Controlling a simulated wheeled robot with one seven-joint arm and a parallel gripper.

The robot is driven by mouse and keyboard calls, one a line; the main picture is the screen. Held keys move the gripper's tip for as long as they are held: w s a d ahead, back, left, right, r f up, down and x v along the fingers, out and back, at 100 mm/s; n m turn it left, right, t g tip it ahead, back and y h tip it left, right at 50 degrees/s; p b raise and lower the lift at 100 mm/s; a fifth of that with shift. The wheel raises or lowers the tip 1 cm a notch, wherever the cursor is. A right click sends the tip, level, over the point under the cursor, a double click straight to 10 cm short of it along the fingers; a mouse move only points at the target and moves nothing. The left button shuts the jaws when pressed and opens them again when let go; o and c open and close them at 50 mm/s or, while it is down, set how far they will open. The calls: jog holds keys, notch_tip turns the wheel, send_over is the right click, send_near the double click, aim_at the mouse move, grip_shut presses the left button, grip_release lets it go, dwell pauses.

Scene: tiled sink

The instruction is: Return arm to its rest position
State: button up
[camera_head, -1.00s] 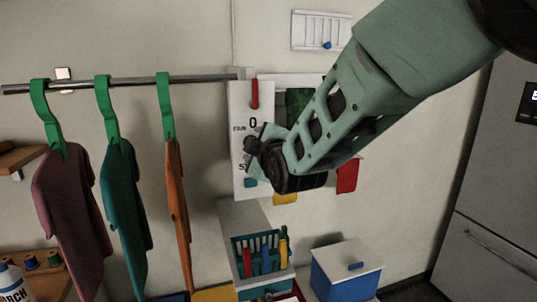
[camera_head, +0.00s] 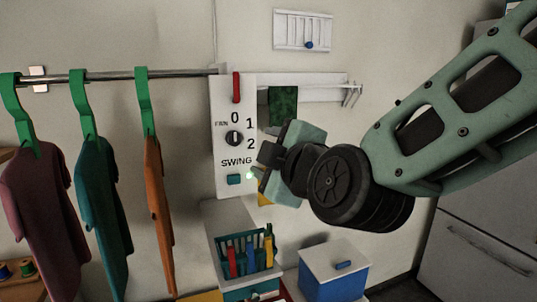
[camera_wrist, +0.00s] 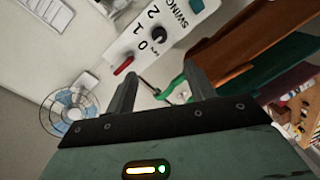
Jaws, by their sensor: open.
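My gripper (camera_head: 262,168) hangs in front of the wall at the centre of the head view, beside the right edge of a white fan control panel (camera_head: 221,110). In the wrist view my gripper (camera_wrist: 160,88) shows two dark fingers spread apart with nothing between them. The panel (camera_wrist: 187,22) lies beyond the fingers there, with its round knob (camera_wrist: 159,33) and red lever (camera_wrist: 123,65) in sight. My green arm crosses the right side of the head view.
Shirts on green hangers (camera_head: 85,110) hang from a metal rail (camera_head: 120,75) at left. A utensil caddy (camera_head: 247,263) and a blue box with white lid (camera_head: 333,270) stand below my gripper. A blue fan (camera_wrist: 69,112) shows in the wrist view. A grey fridge (camera_head: 478,250) stands at right.

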jog(key=shift+s, duration=0.1)
jog(key=s+f+m+g+b, duration=0.35)
jog(key=s+f+g, duration=0.7)
jog(key=f, duration=0.55)
jog(key=s+d+f+m+g+h, duration=0.2)
jog(key=s+d+f, duration=0.1)
jog(key=s+d, duration=0.2)
jog(key=s+d+f+m+g+h, duration=0.3)
jog(key=s+d+f, duration=0.1)
jog(key=s, duration=0.3)
jog(key=shift+s+d+f+b, duration=0.25)
jog(key=shift+d+f+b, duration=0.1)
jog(key=shift+d, duration=0.3)
jog(key=shift+m, duration=0.25)
jog(key=shift+c, duration=0.3)
